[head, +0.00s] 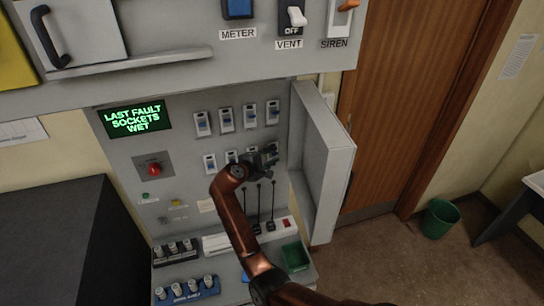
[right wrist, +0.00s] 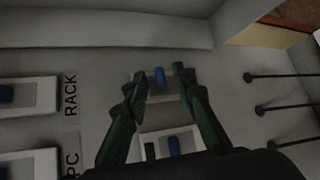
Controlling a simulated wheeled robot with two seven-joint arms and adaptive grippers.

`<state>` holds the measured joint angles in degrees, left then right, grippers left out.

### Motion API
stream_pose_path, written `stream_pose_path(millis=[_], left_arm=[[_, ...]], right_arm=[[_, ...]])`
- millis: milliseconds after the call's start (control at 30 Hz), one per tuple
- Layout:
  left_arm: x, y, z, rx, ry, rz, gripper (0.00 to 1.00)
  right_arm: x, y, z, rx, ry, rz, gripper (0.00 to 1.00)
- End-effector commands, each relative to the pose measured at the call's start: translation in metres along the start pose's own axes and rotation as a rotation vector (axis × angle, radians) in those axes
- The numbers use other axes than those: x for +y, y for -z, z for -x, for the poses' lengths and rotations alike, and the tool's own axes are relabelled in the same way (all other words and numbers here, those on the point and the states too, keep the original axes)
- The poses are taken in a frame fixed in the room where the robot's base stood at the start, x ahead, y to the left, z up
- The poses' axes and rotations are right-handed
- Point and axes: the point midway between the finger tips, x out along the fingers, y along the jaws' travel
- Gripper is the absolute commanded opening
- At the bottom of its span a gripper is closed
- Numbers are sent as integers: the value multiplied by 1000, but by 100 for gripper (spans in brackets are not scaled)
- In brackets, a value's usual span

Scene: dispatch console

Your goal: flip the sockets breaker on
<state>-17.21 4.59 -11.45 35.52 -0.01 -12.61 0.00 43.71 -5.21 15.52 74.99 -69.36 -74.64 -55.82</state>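Two rows of white breakers with blue toggles (head: 225,119) are set in the grey panel. Their labels are too small to read in the head view, so I cannot tell which is the sockets breaker. My right gripper (head: 270,154) is at the right end of the lower row and hides part of it. In the right wrist view its two dark green fingers stand apart, with a blue-toggled breaker (right wrist: 160,77) showing between their tips. Whether they touch it I cannot tell. Another breaker (right wrist: 173,145) shows nearer the palm. My left gripper is not in view.
A screen (head: 137,119) reads "LAST FAULT SOCKETS WET". A red button (head: 154,169) is on the panel's left. The open cabinet door (head: 326,165) stands close right of my gripper. Breakers labelled RACK (right wrist: 30,97) and PC (right wrist: 28,165) show at left in the wrist view.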

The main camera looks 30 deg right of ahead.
Motion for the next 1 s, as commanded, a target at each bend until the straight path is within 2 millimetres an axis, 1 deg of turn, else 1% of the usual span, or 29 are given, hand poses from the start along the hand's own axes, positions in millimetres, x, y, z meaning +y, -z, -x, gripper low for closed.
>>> stream_pose_path(millis=[267, 367, 467, 700, 800, 900, 1000], left_arm=[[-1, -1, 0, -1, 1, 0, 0], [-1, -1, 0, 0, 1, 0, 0], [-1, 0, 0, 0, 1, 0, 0], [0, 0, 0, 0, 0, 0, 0], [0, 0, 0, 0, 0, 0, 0], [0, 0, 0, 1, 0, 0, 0], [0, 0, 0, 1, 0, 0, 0]], right_arm=[[0, 0, 1, 0, -1, -1, 26], [0, 1, 8, 1, -1, 0, 26], [0, 1, 22, 2, -1, -1, 26], [0, 1, 73, 4, -1, -1, 26], [0, 1, 91, 3, 0, -1, 26], [0, 0, 105, 1, 0, -1, 26], [0, 0, 115, 1, 0, 0, 26]])
